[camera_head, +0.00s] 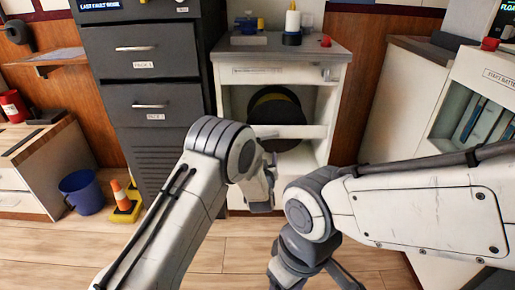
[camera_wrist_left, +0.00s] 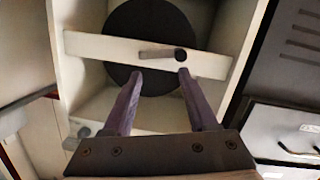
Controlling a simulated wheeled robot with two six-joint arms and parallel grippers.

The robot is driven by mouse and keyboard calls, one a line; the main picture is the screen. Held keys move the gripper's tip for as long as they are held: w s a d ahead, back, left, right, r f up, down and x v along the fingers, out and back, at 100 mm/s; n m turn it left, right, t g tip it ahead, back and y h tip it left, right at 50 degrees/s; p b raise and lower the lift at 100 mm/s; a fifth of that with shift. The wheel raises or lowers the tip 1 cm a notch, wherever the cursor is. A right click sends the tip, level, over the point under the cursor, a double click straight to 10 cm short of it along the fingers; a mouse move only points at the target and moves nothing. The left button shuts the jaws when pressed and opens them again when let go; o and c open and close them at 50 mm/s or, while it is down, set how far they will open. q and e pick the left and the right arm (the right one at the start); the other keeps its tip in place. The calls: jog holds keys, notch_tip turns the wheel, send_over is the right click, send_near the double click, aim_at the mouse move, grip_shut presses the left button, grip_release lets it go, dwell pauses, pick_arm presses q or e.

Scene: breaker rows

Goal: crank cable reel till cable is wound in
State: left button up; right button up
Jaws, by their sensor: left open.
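The cable reel (camera_head: 277,112) is a dark round disc inside a white open-fronted cabinet, behind a white crossbar (camera_head: 300,131). In the left wrist view the reel (camera_wrist_left: 148,22) fills the opening behind the crossbar (camera_wrist_left: 95,45). A crank arm with a dark round knob (camera_wrist_left: 181,54) sits on the front of that bar, pointing right. My left gripper (camera_wrist_left: 160,75) is open and empty. Its two fingers point at the bar, just below the knob, with nothing between them. In the head view it is mostly hidden behind my left wrist. No loose cable can be made out.
The cabinet top (camera_head: 330,48) holds a spool and small items. A dark drawer cabinet (camera_head: 150,65) stands left of it. My right arm crosses the lower right.

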pick_arm(q)
jog(key=shift+n+t+y, duration=0.5)
jog(key=shift+t+y, duration=0.2)
jog(key=shift+t, duration=0.2)
jog(key=shift+w+a+f+b, duration=0.45)
jog(key=shift+w+b, duration=0.35)
jog(key=shift+w, duration=1.15)
jog(key=shift+w+a+f+b, duration=0.25)
jog(key=shift+w+a+b, duration=0.4)
jog(key=shift+w, duration=1.3)
jog(key=shift+w+a+f+b, duration=0.35)
jog(key=shift+w+b, duration=0.55)
jog(key=shift+w, duration=1.05)
grip_shut()
